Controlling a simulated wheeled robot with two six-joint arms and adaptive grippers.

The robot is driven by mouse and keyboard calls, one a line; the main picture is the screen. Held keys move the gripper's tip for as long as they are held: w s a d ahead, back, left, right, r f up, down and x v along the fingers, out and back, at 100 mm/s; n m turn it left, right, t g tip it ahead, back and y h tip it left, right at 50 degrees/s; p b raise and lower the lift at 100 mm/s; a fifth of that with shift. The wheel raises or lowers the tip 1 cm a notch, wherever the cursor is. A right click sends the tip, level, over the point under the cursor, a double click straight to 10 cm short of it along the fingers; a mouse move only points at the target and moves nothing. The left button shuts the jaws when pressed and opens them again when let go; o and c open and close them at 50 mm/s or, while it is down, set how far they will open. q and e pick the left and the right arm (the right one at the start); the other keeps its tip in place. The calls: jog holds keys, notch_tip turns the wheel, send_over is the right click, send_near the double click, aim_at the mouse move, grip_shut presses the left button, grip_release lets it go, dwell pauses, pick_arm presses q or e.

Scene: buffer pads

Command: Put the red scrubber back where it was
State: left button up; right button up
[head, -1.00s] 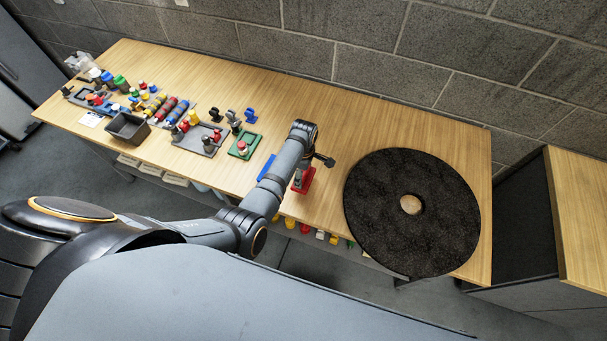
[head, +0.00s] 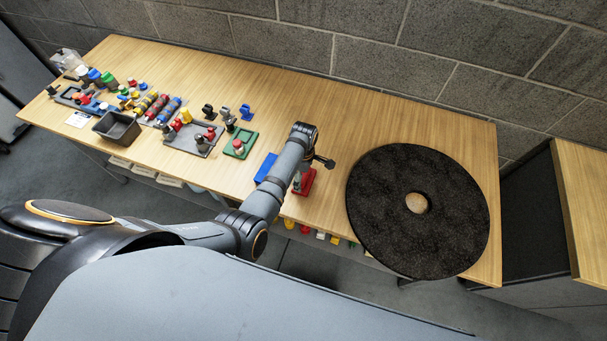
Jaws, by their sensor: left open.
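My left arm reaches over the front of the wooden table, and my left gripper (head: 297,182) points down at its middle, partly hidden behind my own arm link. It is open. A red flat piece (head: 308,183) lies on the table right by the gripper; it may be the red scrubber, but I cannot tell for sure. I cannot tell whether the fingers touch it. A blue flat piece (head: 266,168) lies just left of it, and a green one (head: 246,137) with a small red-topped item stands farther left. My right gripper is not in view.
A large black round pad (head: 380,215) with a centre hole covers the table's right part. A grey bin (head: 117,127), grey trays and several small coloured items crowd the left. Bare wood (head: 290,95) lies behind my arm, with a block wall beyond.

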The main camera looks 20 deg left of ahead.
pick_arm(q)
jog(key=shift+r, duration=0.4)
notch_tip(320, 180, up, 7)
jog(key=p, duration=0.8)
jog(key=shift+r, duration=2.35)
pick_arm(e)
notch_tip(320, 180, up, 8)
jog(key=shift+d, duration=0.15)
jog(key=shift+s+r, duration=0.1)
